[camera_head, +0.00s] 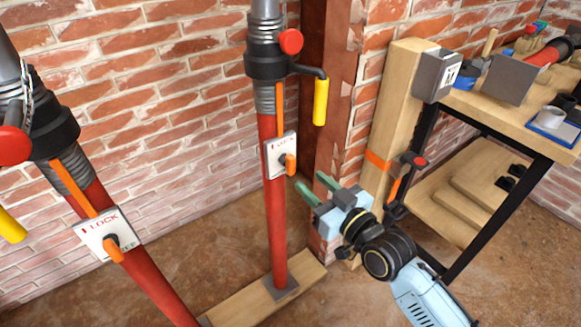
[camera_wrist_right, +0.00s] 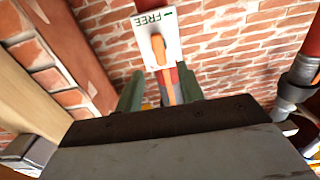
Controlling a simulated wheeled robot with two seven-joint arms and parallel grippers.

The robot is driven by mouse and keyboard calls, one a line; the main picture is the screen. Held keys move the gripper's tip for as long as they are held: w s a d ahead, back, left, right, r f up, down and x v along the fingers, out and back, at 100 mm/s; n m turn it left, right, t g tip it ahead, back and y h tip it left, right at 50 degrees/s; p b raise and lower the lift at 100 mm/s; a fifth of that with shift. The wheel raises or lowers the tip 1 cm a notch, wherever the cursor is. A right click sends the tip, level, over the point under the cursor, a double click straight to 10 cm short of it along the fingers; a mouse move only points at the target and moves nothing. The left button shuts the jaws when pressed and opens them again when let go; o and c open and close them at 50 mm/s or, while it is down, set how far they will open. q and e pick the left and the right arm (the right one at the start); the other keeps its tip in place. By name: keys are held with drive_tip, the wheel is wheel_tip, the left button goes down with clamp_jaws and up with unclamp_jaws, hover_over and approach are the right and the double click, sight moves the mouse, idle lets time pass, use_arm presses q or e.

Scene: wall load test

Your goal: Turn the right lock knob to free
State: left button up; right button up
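The right lock knob (camera_head: 290,163) is orange and sits on a white plate (camera_head: 274,160) marked LOCK, fixed to the right red prop (camera_head: 273,215). My left gripper is not in view.
A second red prop with its own lock plate (camera_head: 106,235) stands at left. A yellow-gripped crank (camera_head: 320,100) juts out above the right knob. A wooden post (camera_head: 388,120) and a workbench (camera_head: 545,135) stand at right. Brick wall lies behind.

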sight(293, 166)
drive_tip(key=b+x, duration=0.2)
drive_tip(key=x, duration=0.5)
drive_tip(key=shift+w+a+f, duration=0.1)
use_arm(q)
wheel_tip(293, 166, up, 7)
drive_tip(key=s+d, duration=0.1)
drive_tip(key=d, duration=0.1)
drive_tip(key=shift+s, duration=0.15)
use_arm(e)
drive_tip(key=shift+x, duration=0.8)
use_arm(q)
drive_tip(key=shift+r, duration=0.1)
use_arm(e)
drive_tip(key=c, duration=0.8)
